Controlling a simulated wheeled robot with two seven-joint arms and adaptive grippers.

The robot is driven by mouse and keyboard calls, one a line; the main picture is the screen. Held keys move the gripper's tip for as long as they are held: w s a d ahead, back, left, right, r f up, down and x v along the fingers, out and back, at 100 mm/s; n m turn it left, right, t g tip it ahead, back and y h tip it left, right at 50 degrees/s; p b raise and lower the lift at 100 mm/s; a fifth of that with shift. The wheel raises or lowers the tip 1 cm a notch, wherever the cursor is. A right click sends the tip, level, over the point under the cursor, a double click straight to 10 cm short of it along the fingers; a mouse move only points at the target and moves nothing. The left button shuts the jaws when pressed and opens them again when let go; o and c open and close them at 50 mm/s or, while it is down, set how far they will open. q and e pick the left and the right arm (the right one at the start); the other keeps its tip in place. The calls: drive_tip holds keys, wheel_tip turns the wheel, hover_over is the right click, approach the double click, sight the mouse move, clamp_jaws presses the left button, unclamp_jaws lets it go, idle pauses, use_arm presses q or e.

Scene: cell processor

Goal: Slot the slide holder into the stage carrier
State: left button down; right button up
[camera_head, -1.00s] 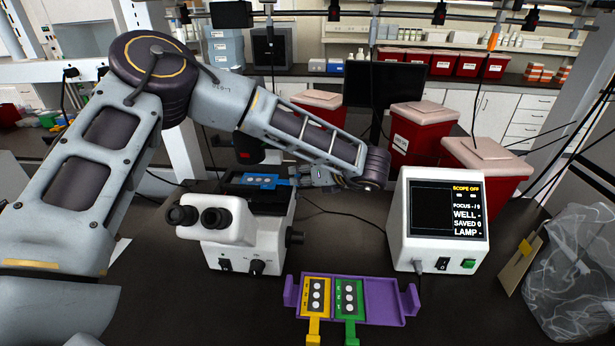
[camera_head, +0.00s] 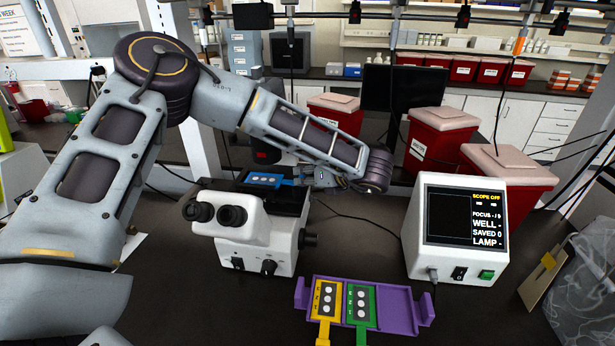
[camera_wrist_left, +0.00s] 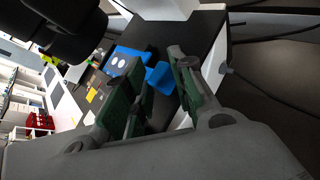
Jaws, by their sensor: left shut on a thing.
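The slide holder (camera_head: 263,180) is blue, with pale round spots, and lies over the dark stage of the white microscope (camera_head: 262,236). In the left wrist view the blue holder (camera_wrist_left: 122,61) is over the black stage surface (camera_wrist_left: 196,34), with its blue tab (camera_wrist_left: 160,76) toward my fingers. My left gripper (camera_head: 312,177) is shut on this tab, at the right of the stage. Its green-padded fingers (camera_wrist_left: 160,92) show in the left wrist view. I cannot tell whether the holder is seated in the stage carrier or just above it. My right gripper is out of view.
A purple rack (camera_head: 398,309) with a yellow holder (camera_head: 327,301) and a green holder (camera_head: 361,304) lies in front. A white control box (camera_head: 457,230) reading SCOPE OFF stands at right. Red bins (camera_head: 440,140) stand behind. A cable crosses the table between microscope and box.

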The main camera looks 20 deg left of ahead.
use_arm(q)
drive_tip(key=shift+s+a+b, duration=0.15)
drive_tip(key=shift+a+b, duration=0.15)
idle(0.4)
drive_tip(key=c, duration=1.1)
unclamp_jaws()
drive_tip(key=shift+d, duration=0.25)
